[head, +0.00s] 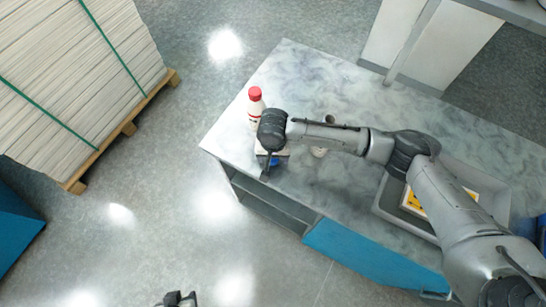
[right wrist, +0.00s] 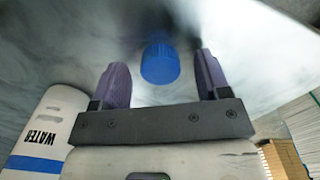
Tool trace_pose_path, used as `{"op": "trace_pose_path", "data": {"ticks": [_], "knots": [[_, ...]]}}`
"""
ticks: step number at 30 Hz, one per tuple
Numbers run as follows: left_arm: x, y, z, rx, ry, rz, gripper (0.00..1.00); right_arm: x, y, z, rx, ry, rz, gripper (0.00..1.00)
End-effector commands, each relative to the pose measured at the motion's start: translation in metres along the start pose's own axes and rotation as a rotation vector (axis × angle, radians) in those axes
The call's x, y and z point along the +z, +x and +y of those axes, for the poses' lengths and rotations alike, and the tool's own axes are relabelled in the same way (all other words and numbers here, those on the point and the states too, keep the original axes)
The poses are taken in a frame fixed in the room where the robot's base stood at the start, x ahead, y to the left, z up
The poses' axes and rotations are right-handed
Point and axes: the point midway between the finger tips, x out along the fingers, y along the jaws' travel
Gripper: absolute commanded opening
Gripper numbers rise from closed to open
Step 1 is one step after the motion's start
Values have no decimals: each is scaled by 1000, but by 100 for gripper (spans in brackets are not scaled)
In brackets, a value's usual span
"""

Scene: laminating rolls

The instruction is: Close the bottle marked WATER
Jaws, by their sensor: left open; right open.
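The WATER bottle (right wrist: 45,130), white with a blue band, shows at the left of the right wrist view. A white rounded thing beside my right forearm in the head view (head: 318,151) seems to be this bottle, mostly hidden by the arm. A blue cap (right wrist: 160,64) is between the open fingers of my right gripper (right wrist: 160,78), with a gap on both sides. In the head view the cap (head: 273,161) shows just below my right wrist, near the table's front-left edge. My left gripper (head: 177,298) is open and empty at the bottom edge, away from the table.
A white bottle with a red cap (head: 255,104) stands on the grey marbled table (head: 320,75), close behind my right wrist. A grey tray (head: 385,208) with a yellow-marked item (head: 412,202) lies under my right arm. A loaded pallet (head: 75,80) stands at the left.

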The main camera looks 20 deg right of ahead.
Motion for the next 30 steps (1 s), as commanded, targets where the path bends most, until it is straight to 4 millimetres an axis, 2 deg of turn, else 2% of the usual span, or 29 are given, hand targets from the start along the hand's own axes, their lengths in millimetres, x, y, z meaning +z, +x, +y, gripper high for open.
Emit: {"op": "trace_pose_path", "data": {"ticks": [11,27,30], "knots": [[-1,0,3,9,-11,2,43,0,1,0,0,-1,0,68],[0,0,0,0,0,0,43,0,1,0,0,-1,-1,17],[0,0,-1,-2,2,0,43,0,1,0,0,-1,-1,16]]}}
